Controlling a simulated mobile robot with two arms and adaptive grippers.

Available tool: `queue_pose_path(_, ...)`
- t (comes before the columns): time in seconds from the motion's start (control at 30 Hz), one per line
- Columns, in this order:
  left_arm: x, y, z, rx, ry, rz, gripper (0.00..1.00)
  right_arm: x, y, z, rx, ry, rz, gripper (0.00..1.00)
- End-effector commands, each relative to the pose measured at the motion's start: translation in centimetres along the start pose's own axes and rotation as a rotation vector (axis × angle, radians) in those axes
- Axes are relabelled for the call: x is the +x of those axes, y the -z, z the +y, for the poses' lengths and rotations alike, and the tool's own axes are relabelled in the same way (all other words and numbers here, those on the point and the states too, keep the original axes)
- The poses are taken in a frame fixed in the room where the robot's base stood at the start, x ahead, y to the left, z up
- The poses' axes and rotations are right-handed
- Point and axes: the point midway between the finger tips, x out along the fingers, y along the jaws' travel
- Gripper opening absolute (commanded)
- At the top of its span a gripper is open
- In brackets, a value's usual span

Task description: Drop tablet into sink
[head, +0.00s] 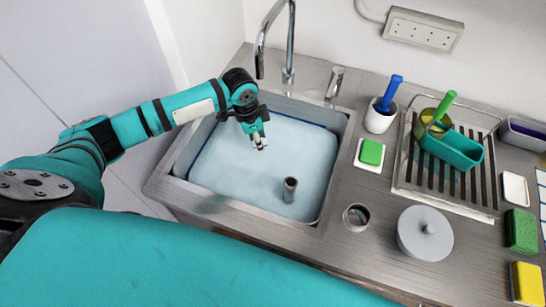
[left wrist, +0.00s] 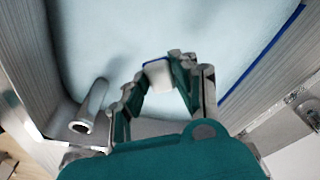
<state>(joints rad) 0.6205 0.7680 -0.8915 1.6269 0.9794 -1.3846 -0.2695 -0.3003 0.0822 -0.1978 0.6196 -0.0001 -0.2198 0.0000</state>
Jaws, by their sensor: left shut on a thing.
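The sink (head: 172,190) is a steel basin filled with pale bluish water. My left gripper (head: 260,144) is over the middle of the sink, pointing down. In the left wrist view, my left gripper (left wrist: 158,70) is shut on a small white tablet (left wrist: 158,76), held between the fingertips with the water behind it. In the head view the tablet is very small at the fingertips. My right gripper is in neither view.
A grey standpipe (head: 290,189) rises from the water near the front of the sink. A faucet (head: 289,45) stands behind it. On the right are a white cup (head: 379,121), a green sponge (head: 371,152), a drying rack (head: 447,197) and a grey round lid (head: 425,238).

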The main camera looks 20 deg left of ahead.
Motion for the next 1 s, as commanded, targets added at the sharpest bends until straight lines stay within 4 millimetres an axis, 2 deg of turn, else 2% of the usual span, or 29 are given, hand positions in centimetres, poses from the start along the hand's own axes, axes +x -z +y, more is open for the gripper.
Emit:
queue_pose_path(0.07,-0.1,0.0,0.0,0.000,0.000,0.000,0.05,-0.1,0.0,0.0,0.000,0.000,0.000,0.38)
queue_pose_path(0.1,-0.1,0.0,0.0,0.000,0.000,0.000,0.28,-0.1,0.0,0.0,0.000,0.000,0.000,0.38)
queue_pose_path(0.3,-0.1,0.0,0.0,0.000,0.001,0.000,0.54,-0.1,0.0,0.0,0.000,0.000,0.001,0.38)
queue_pose_path(0.57,-0.1,0.0,0.0,0.000,0.001,0.000,0.54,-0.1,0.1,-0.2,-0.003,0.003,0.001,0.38)
queue_pose_path(0.67,-0.7,0.1,-0.1,-0.001,0.001,0.002,0.54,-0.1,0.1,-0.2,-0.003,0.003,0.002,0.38)
queue_pose_path(0.77,-2.1,0.1,-0.2,0.000,0.003,0.003,0.54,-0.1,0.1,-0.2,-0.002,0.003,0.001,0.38)
queue_pose_path(1.0,-7.2,0.1,-0.2,0.001,0.004,0.004,0.54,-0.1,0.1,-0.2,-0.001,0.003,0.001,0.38)
